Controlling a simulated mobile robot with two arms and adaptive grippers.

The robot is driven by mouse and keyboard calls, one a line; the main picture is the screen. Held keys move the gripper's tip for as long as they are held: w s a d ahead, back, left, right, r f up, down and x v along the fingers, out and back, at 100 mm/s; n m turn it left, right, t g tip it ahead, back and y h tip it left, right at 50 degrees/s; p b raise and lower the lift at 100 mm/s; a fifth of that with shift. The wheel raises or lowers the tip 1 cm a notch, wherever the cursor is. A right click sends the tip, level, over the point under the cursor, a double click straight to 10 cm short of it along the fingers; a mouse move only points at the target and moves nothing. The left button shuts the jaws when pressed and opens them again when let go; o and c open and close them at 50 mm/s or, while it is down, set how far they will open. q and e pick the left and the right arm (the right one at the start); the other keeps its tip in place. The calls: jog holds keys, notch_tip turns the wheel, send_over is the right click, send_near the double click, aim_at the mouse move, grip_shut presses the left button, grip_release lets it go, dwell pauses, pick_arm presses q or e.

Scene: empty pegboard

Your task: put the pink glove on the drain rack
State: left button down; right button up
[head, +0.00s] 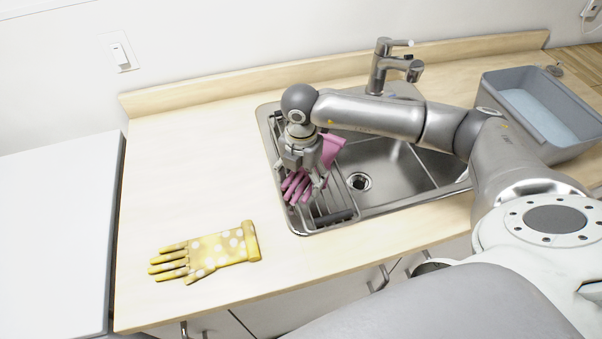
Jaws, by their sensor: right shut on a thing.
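The pink glove (333,148) is at the drain rack (334,205), the slatted part on the left side of the sink. Its fingers point toward the lower left and its cuff toward the upper right. My right gripper (304,188) is over the rack, pointing down and shut on the pink glove. The gripper and wrist hide the middle of the glove. I cannot tell whether the glove rests on the slats or hangs just above them. My left gripper is not in view.
A yellow dotted glove (210,252) lies on the wooden counter (180,170) left of the sink. The sink basin (395,165) is empty. A faucet (385,68) stands behind it. A grey tub (535,110) with blue contents stands at the right.

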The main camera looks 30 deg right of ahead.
jog(key=shift+f, duration=0.1)
jog(key=o, duration=1)
jog(key=shift+r, duration=0.5)
notch_tip(320, 180, up, 11)
jog(key=b, duration=0.3)
jog(key=shift+r+b, duration=0.15)
jog(key=shift+b, duration=0.15)
